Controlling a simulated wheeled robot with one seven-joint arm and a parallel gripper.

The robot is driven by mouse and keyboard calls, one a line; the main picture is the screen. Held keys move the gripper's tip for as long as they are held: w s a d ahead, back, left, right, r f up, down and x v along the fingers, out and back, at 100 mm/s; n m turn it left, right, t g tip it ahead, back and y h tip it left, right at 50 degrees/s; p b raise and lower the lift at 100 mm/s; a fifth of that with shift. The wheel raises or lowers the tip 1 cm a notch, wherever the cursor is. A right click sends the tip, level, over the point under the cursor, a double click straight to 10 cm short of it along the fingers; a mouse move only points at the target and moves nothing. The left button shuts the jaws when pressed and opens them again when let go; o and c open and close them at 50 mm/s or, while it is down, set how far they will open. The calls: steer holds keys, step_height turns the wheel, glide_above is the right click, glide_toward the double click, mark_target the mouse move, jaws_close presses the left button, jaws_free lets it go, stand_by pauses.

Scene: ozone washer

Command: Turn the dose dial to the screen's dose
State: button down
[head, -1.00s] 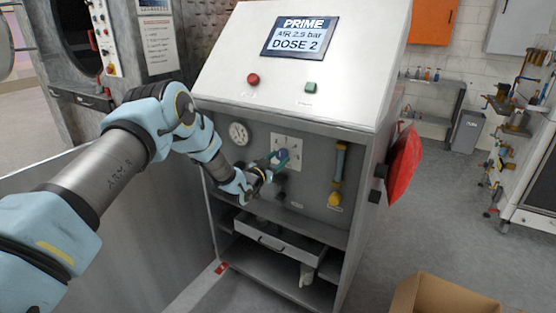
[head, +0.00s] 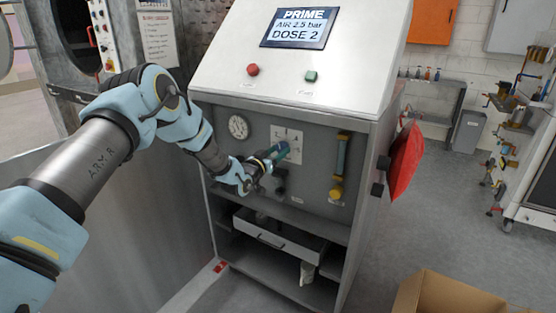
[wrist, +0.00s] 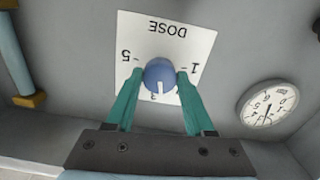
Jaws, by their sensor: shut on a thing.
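The dose dial (wrist: 160,74) is a round blue knob with a white pointer line, on a white plate (wrist: 195,35) marked DOSE. The plate appears upside down in the wrist view, with 5 at left and 1 at right. The pointer faces down in that view, close to a partly hidden numeral that looks like 3. My gripper (wrist: 160,80) is shut on the dial, one teal finger on each side. In the head view my gripper (head: 277,154) covers the dial in front of its plate (head: 291,136). The screen (head: 299,28) reads PRIME, AIR 2.5 bar, DOSE 2.
A round gauge (head: 238,127) sits left of the plate, and a yellow-ended tube (head: 340,165) right of it. A red button (head: 253,70) and green button (head: 311,76) are on the sloped panel above. An open drawer (head: 280,240) juts out below. A red bag-like item (head: 406,160) hangs at the cabinet's right side.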

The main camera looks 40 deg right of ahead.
steer(key=n+b, duration=0.1)
steer(key=b, duration=0.1)
steer(key=n+b, duration=0.2)
steer(key=shift+f, duration=0.3)
steer(key=shift+s+r+n+b, duration=0.1)
steer(key=shift+r+n+b, duration=0.1)
steer(key=shift+n+b, duration=1.3)
steer(key=shift+n, duration=0.4)
steer(key=shift+c, duration=1.3)
jaws_free()
steer(key=shift+r, duration=0.1)
steer(key=b+v, duration=0.1)
steer(key=v, duration=0.9)
steer(key=shift+a, duration=0.4)
